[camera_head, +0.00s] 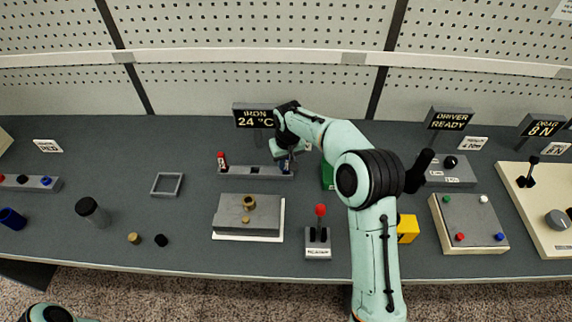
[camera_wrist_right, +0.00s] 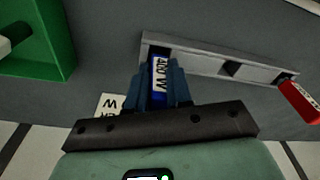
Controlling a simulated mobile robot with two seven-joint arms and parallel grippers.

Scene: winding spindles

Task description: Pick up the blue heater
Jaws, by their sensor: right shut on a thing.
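The blue heater (camera_wrist_right: 158,72), with a white label reading 400 W, stands between the fingers of my right gripper (camera_wrist_right: 160,88) in the right wrist view. The gripper is shut on it. The heater is at one end of the grey slotted rack (camera_wrist_right: 205,64); I cannot tell whether its lower end is still in the slot. In the head view my right gripper (camera_head: 285,158) is over the right end of the rack (camera_head: 240,171), and the heater is mostly hidden there. My left gripper is not in view.
A red heater (camera_head: 221,161) stands at the rack's left end. A green bin (camera_head: 327,176) is beside my right arm. The IRON 24 °C display (camera_head: 253,116) stands behind the rack. A grey plate (camera_head: 247,222) and a red-knobbed lever (camera_head: 319,240) are in front.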

